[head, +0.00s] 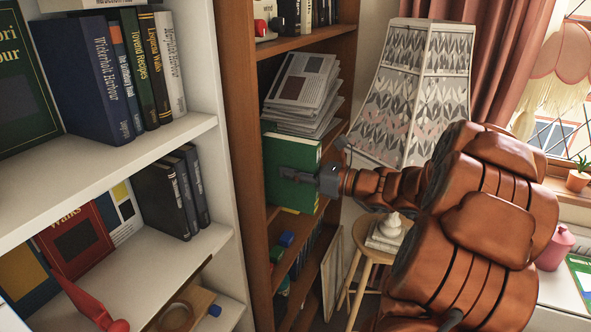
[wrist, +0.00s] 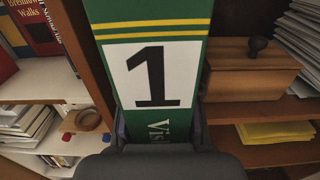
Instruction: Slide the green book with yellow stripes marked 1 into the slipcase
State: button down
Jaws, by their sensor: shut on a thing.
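The green book (head: 291,158) is upright at the opening of the brown bookcase in the head view. In the wrist view the green book (wrist: 187,70) shows its spine with yellow stripes and a black 1 on a white square. My gripper (head: 308,178) is shut on the book in the head view. In the wrist view my gripper (wrist: 160,132) has one finger on each side of the spine's lower part. I cannot make out the slipcase in either view. The book's far part is hidden behind its spine in the wrist view.
A brown bookcase (head: 236,130) stands beside a white bookshelf (head: 150,142). A stack of papers (head: 303,90) is just above the book. A wooden box (wrist: 250,85) with a dark knob is right of the book. A lamp (head: 415,85) and a stool (head: 372,255) stand to the right.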

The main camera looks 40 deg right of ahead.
aim_at(315, 174)
jog(key=shift+x, duration=2.1)
dwell(0.9)
jog(key=c, duration=0.7)
grip_release()
jog(key=o, duration=0.5)
jog(key=shift+c, duration=0.2)
jog(key=shift+p+v, duration=1.2)
jog(key=shift+v, duration=3.55)
jog(key=shift+s+d, duration=0.15)
jog(key=shift+s, duration=0.1)
